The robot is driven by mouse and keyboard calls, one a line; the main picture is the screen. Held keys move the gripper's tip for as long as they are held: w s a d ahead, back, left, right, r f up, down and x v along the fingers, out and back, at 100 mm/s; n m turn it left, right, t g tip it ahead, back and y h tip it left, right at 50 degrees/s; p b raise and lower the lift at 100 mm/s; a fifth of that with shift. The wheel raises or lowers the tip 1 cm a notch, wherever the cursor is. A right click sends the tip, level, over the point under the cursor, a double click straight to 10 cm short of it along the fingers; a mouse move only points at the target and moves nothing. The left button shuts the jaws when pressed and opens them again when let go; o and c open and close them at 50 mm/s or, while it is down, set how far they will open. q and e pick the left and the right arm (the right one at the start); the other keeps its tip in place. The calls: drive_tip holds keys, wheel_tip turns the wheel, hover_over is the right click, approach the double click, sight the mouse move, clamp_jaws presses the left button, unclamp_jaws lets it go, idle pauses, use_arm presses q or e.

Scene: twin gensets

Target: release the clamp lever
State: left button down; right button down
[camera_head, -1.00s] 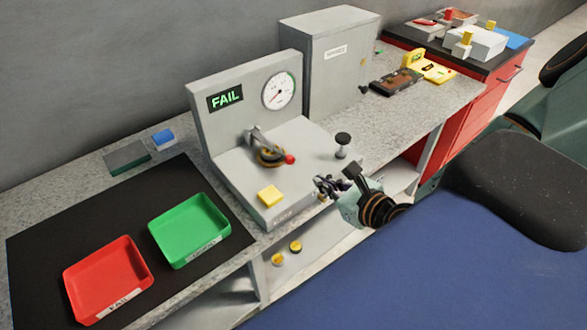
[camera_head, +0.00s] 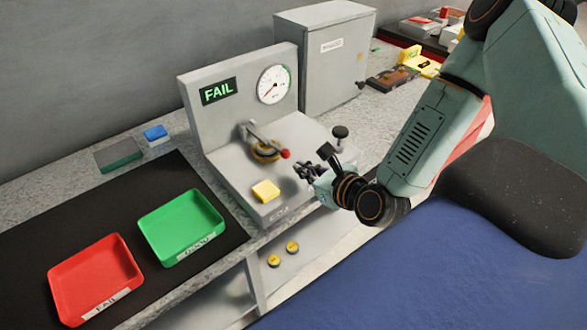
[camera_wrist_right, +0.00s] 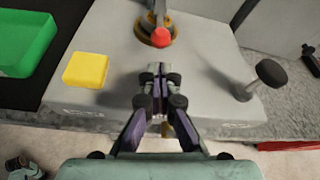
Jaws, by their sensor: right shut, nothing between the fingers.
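The clamp lever (camera_head: 265,139) is a grey arm with a red ball tip on the grey test stand (camera_head: 235,174). It lies over a brass-coloured round part (camera_head: 264,152), and in the right wrist view its red tip (camera_wrist_right: 161,38) points toward my gripper. My right gripper (camera_head: 301,170) is shut and empty at the stand's front edge, to the right of the yellow block and apart from the lever. In the right wrist view its fingers (camera_wrist_right: 160,76) are together, below the red tip. My left gripper is not in view.
A yellow block (camera_head: 265,190) sits on the stand's front; a black-topped knob (camera_head: 340,133) stands at its right. The display (camera_head: 219,90) reads FAIL. Green (camera_head: 182,258) and red (camera_head: 70,309) trays lie on a black mat at the left. A grey cabinet (camera_head: 340,80) stands behind.

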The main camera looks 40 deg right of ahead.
sight(294, 173)
drive_tip(key=x, duration=0.1)
drive_tip(key=b+x, duration=0.1)
drive_tip(key=shift+w+d+f, duration=0.2)
drive_tip(key=shift+w, duration=0.1)
drive_tip(key=shift+x, duration=0.85)
drive_tip(key=shift+a+r, duration=0.1)
drive_tip(key=shift+s, duration=0.15)
drive_tip(key=shift+r, duration=0.1)
